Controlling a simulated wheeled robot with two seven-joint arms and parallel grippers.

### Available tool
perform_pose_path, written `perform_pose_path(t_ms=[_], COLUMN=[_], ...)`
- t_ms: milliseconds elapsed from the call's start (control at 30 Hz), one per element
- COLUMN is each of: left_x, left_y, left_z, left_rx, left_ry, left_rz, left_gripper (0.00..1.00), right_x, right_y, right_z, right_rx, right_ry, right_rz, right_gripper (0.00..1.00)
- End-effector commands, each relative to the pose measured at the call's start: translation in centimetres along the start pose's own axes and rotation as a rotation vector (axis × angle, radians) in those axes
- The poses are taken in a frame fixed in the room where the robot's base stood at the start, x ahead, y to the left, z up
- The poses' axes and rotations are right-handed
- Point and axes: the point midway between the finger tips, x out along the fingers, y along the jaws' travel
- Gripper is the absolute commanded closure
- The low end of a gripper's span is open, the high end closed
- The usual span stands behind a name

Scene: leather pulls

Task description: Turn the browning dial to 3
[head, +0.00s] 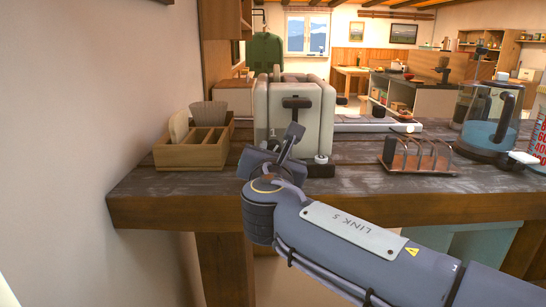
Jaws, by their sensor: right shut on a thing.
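The cream toaster (318,115) stands upright on the dark wooden counter, with its front and black lever (297,102) towards me. My right gripper (288,146) is at the lower front of the toaster. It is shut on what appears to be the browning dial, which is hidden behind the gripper. The dial's setting and its marks cannot be read. A small pale knob (321,159) shows at the toaster's lower right corner, beside the gripper. My left gripper is not in view.
A wooden caddy (183,155) with utensils stands left of the toaster. A toast rack (412,157) and a glass kettle (487,120) stand to the right. The counter's front edge (170,211) runs below, and a wall closes the left side.

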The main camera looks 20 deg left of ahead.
Motion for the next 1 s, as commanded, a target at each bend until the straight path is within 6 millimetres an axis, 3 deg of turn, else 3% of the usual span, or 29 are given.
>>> perform_pose_path(t_ms=[567, 600, 767, 1000], left_x=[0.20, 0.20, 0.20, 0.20], left_y=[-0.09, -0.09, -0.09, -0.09], left_z=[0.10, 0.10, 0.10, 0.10], left_rx=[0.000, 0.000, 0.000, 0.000], left_ry=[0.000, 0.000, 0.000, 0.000], left_rz=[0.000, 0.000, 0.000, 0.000], left_gripper=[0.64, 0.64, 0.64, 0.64], right_x=[0.01, 0.01, 0.01, -0.01], right_y=[-0.04, -0.04, -0.03, -0.02], right_z=[-0.02, -0.02, -0.02, -0.02], right_rx=[0.045, 0.044, 0.044, 0.044], right_ry=[0.003, 0.003, 0.003, 0.003], right_rz=[-0.001, -0.001, 0.000, 0.000], right_gripper=[0.94, 0.70, 0.49, 0.49])
